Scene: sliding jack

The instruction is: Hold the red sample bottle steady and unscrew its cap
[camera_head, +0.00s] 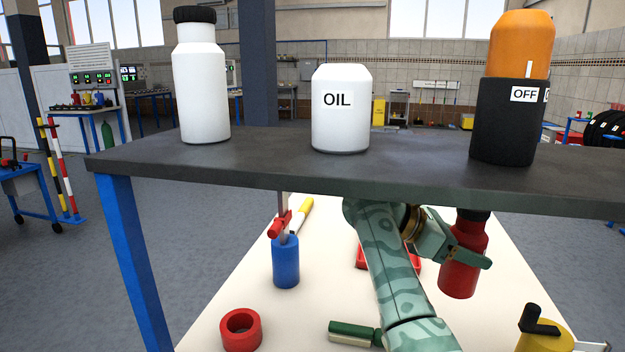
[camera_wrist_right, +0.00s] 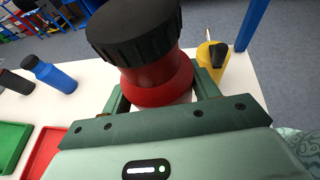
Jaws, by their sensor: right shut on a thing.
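The red sample bottle (camera_head: 459,280) is below the dark shelf at the right in the head view, slightly tilted in the picture. Its black cap (camera_head: 474,215) is on it, partly hidden by the shelf edge. My right gripper (camera_head: 464,256) is shut around the bottle's body. I cannot tell whether the bottle's base touches the table. In the right wrist view, the ribbed black cap (camera_wrist_right: 135,35) stands above the red bottle (camera_wrist_right: 158,82), between the fingers of my right gripper (camera_wrist_right: 162,95). Nothing grips the cap. My left gripper is not in view.
A dark shelf (camera_head: 270,160) carries a white bottle (camera_head: 203,95), an OIL container (camera_head: 341,115) and an orange-topped black container (camera_head: 505,125). Trays (camera_wrist_right: 12,140) show in the wrist view.

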